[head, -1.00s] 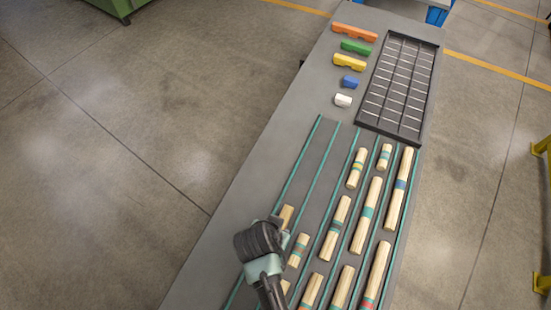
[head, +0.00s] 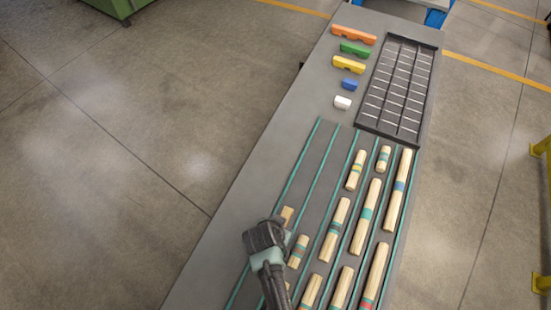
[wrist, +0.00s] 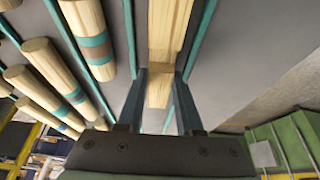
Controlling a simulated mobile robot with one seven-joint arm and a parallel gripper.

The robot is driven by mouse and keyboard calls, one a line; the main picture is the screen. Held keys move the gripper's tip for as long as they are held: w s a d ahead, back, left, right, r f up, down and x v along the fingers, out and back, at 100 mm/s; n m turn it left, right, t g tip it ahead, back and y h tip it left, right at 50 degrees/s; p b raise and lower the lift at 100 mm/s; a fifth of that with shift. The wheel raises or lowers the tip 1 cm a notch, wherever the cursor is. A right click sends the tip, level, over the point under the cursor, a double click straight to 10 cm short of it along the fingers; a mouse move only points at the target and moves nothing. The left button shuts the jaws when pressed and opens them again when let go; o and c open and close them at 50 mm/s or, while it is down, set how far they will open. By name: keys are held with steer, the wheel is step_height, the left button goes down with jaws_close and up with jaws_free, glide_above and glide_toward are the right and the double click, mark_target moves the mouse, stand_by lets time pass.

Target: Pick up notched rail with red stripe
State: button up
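A pale wooden rail (wrist: 170,25) with a step cut near its end lies in the leftmost lane in the head view, where a short part of it (head: 287,214) shows beside my gripper. In the wrist view its near end lies between the two fingers of my gripper (wrist: 160,80). The fingers stand on either side of it, with little gap; firm contact is not visible. No red stripe shows on the visible part of this rail. In the head view my gripper (head: 268,232) hides much of it.
Round striped wooden pieces lie in the lanes to the right, one with a reddish band between teal bands (wrist: 95,40). Teal dividers (head: 300,170) separate the lanes. A black compartment tray (head: 362,130) and several coloured blocks, including a yellow one (head: 349,65), are at the far end.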

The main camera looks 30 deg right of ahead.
jaws_close()
steer(key=shift+r, duration=0.1)
